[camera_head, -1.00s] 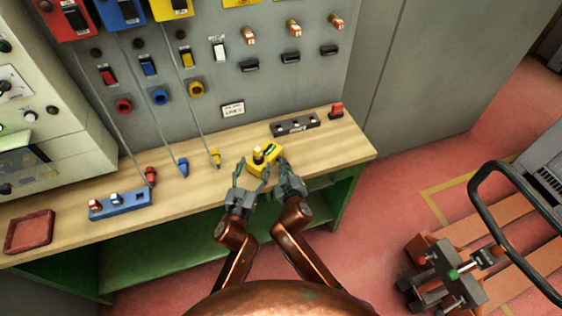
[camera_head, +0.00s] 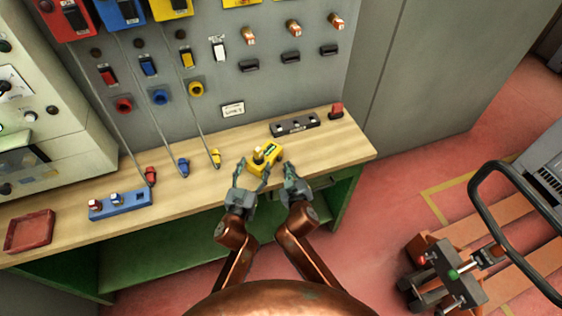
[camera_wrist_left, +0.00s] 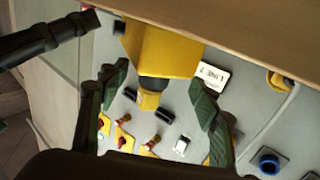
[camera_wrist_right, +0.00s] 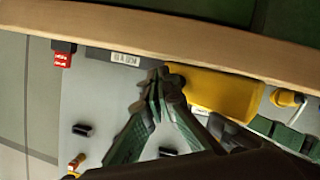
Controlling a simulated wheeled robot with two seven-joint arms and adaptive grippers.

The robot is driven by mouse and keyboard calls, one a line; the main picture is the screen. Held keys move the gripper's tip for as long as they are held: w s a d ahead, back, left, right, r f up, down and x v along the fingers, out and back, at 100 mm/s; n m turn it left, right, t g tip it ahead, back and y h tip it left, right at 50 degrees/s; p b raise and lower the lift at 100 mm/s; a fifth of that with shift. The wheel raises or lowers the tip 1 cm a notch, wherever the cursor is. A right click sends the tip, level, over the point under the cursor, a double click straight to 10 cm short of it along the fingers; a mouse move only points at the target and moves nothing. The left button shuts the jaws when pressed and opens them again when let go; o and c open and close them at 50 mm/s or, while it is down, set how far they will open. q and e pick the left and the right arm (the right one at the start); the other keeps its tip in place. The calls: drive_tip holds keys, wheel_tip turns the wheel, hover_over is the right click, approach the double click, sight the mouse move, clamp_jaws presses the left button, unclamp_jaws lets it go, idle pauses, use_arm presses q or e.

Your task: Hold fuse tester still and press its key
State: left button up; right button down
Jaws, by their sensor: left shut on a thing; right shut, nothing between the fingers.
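The yellow fuse tester (camera_head: 265,158) sits near the front edge of the wooden bench. It has a dark collar with a yellow top at its left end and a dark marking on its upper face. My left gripper (camera_head: 252,173) is shut on the tester from the near left; in the left wrist view the tester (camera_wrist_left: 160,52) shows between the fingers. My right gripper (camera_head: 289,168) is shut and empty, just right of the tester. In the right wrist view its closed fingertips (camera_wrist_right: 160,80) appear beside the tester (camera_wrist_right: 220,92). The key cannot be made out clearly.
A dark fuse strip (camera_head: 295,125) and a red block (camera_head: 337,110) lie behind on the bench (camera_head: 330,145). Red, blue and yellow cable plugs (camera_head: 183,167), a blue fuse holder (camera_head: 121,205) and a red tray (camera_head: 30,231) are to the left. The grey panel (camera_head: 225,70) rises behind.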

sight(300, 175)
drive_tip(key=shift+s+d, duration=0.75)
drive_tip(key=shift+d, duration=0.3)
drive_tip(key=shift+s+d, duration=0.75)
drive_tip(key=shift+d, duration=0.3)
use_arm(q)
drive_tip(key=o, duration=1.6)
